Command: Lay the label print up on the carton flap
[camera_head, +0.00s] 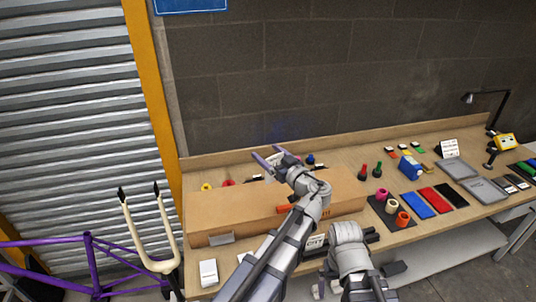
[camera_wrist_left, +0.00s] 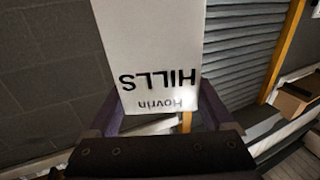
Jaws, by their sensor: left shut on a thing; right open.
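My left gripper (camera_head: 268,156) is raised above the far side of the long brown carton (camera_head: 240,208), its purple fingers pointing up and left. In the left wrist view it is shut on a white label (camera_wrist_left: 150,45) printed "Hovrin HILLS", which reads upside down there. The printed face is turned to the wrist camera. In the head view I cannot make out the held label. The carton lies on the bench, partly hidden by my left arm; I cannot tell its flap apart clearly. My right gripper (camera_head: 372,236) is low near the bench front, open, mostly hidden by its arm.
White cards lie at the front edge of the wooden bench (camera_head: 430,160), one at the left (camera_head: 208,273). Tape rolls (camera_head: 391,206), coloured pads (camera_head: 434,200) and grey trays (camera_head: 484,190) crowd the right. A purple frame (camera_head: 90,262) and cream fork (camera_head: 150,240) stand left.

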